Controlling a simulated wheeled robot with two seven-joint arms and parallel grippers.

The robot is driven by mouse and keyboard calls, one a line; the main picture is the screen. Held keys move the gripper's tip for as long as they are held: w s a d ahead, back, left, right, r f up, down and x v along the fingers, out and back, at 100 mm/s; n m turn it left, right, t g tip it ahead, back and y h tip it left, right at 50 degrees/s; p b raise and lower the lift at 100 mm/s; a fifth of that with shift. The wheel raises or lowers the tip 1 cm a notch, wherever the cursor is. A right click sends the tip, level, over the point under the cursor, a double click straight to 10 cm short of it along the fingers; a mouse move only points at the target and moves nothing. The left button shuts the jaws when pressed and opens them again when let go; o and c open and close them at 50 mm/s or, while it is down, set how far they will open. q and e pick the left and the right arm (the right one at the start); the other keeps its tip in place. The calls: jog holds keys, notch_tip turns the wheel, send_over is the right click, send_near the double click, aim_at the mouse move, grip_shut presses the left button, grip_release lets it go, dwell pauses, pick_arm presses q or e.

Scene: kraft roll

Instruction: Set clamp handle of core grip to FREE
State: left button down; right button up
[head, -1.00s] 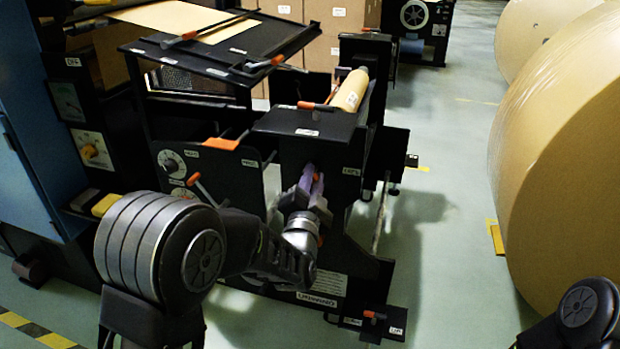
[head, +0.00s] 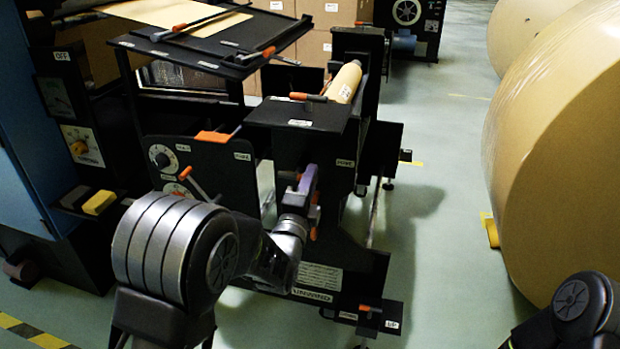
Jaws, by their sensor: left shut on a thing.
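My left gripper (head: 304,187) is at the front face of the black unwind stand (head: 320,144), under its top plate. It is shut on a small handle there, whose orange part (head: 315,198) shows beside the fingers. I take this to be the clamp handle of the core grip; the fingers hide most of it. The kraft roll core (head: 345,83) lies behind the top plate. My right gripper is out of view; only part of my right arm shows at lower right.
A large kraft roll (head: 560,180) stands at the right. Floor between is clear.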

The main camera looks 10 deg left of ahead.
pick_arm(q)
jog(key=shift+f, duration=0.1)
dwell(0.3)
jog(key=c, duration=1.3)
grip_release()
jog(key=shift+c, duration=0.2)
jog(key=v, duration=0.7)
jog(key=shift+s, duration=0.45)
